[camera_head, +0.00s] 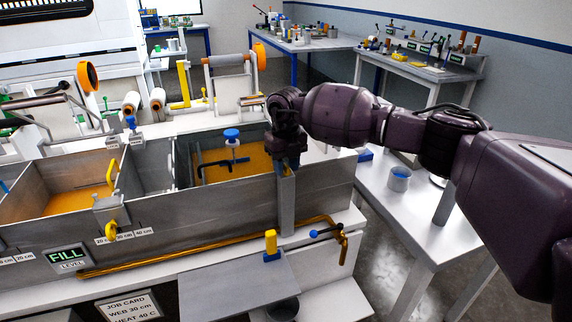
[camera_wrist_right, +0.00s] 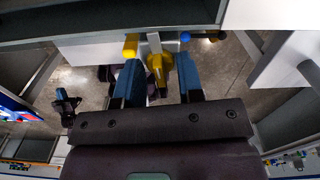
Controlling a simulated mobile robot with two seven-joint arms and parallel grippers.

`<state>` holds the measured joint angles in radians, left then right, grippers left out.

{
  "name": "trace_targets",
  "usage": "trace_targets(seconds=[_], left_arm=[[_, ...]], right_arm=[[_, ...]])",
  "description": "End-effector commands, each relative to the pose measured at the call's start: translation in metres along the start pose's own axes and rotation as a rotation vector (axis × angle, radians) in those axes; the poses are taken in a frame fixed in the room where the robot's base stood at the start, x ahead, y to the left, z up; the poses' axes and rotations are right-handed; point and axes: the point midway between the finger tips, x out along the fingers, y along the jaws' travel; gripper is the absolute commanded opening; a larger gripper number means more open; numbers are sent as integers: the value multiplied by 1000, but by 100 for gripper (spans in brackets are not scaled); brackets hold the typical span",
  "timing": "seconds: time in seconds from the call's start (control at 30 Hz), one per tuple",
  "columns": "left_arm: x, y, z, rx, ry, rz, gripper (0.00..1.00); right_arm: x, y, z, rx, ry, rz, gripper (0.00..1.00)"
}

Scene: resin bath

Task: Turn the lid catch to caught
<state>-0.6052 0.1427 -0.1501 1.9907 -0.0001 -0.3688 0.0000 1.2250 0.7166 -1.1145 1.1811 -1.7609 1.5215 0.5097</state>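My left gripper is not in view.
A blue-topped stirrer (camera_head: 232,136) stands in the bath. A cup (camera_head: 399,179) stands on the white bench (camera_head: 385,215) under my right arm.

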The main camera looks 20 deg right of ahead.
Motion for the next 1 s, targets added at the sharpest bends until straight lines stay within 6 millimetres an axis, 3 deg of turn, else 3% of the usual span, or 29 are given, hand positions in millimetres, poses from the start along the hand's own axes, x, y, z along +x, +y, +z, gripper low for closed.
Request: trace_targets(seconds=[0.23,0.7,1.0], left_arm=[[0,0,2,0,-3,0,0],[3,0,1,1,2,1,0],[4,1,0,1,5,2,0]], right_arm=[[-17,0,1,0,-2,1,35],[-94,0,0,1,-1,0,35],[-108,0,0,1,0,0,35]])
